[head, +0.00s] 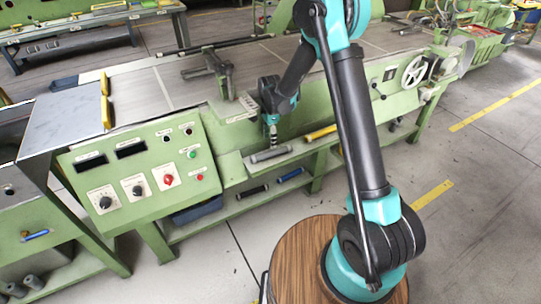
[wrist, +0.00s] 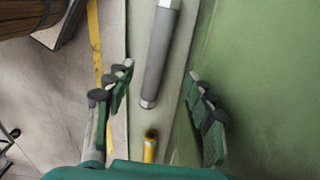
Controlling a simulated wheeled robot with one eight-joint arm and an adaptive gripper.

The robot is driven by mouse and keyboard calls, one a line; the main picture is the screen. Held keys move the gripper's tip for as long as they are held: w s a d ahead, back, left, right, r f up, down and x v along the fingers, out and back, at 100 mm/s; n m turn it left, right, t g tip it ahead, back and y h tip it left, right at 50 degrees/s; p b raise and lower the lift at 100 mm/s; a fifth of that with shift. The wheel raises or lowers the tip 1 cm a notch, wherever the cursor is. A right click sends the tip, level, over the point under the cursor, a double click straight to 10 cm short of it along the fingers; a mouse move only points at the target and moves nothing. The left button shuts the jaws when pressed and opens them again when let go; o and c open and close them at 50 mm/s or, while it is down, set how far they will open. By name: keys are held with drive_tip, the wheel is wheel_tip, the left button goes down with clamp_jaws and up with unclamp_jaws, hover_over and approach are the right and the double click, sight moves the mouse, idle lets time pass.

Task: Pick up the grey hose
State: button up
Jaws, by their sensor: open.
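The grey hose (head: 270,154) is a short grey cylinder with a pale end. It lies on the narrow green ledge (head: 233,166) along the front of the machine. In the wrist view the grey hose (wrist: 158,60) runs lengthwise between the fingers, toward the top edge. My gripper (head: 272,146) is just above the hose in the head view, pointing down. In the wrist view my gripper (wrist: 160,72) is open, with one finger on each side of the hose and visible gaps to both.
A yellow hose (head: 320,133) lies to the right on the ledge and shows below the grey one in the wrist view (wrist: 150,150). A black hose (head: 252,192) and a blue hose (head: 290,175) lie lower down. A control panel (head: 140,175) stands left.

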sight(271, 154)
drive_tip(key=f, duration=0.7)
drive_tip(key=shift+s+d+f, duration=0.1)
drive_tip(key=shift+d+f, duration=0.1)
drive_tip(key=shift+c, duration=0.2)
clamp_jaws()
